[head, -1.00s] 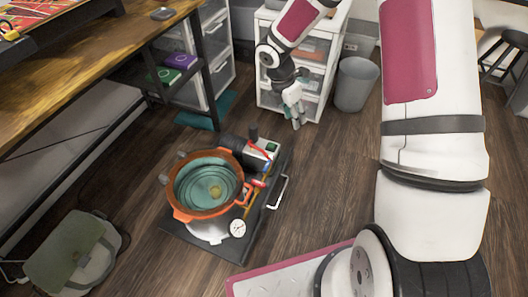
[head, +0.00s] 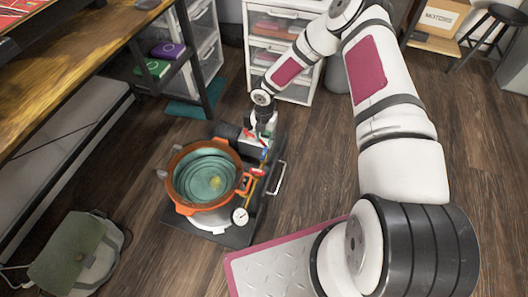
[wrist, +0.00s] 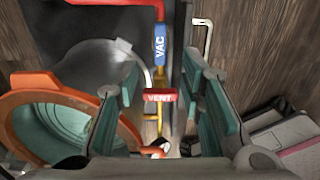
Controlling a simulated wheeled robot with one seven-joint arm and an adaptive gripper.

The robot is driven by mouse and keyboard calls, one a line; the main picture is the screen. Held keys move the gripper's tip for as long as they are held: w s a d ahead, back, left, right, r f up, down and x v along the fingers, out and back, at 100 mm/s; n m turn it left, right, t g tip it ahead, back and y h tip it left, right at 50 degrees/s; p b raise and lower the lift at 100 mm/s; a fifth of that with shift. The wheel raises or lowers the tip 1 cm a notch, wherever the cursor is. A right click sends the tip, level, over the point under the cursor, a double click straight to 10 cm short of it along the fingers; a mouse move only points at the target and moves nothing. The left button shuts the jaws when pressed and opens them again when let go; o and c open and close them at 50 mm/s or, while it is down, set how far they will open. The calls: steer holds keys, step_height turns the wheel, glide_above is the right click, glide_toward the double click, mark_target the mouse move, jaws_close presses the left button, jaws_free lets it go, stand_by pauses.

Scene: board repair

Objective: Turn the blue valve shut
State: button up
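The blue valve handle (wrist: 160,45), marked VAC, shows in the wrist view just beyond the fingertips, with its length along the pipe line. A red handle (wrist: 159,96), marked VENT, lies crosswise nearer to me, between the fingers in the picture. My gripper (wrist: 162,72) is open and empty, one teal-padded finger on each side of the pipe line. In the head view my gripper (head: 263,128) hangs over the far end of the pump assembly, and the blue handle is too small and covered to make out well. I cannot tell the exact height of the fingers above the handles.
An orange-rimmed pot (head: 178,199) stands left of the pipe, with a dial gauge (head: 240,216) at its front. A metal carry handle (head: 277,178) rises on the right of the black base (head: 237,237). Drawers (head: 290,88) stand behind; open floor lies right.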

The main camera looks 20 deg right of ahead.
mark_target(264, 152)
step_height(264, 152, down, 9)
steer(key=shift+r+b, duration=0.1)
steer(key=shift+b, duration=1.15)
steer(key=shift+c, duration=0.2)
jaws_close()
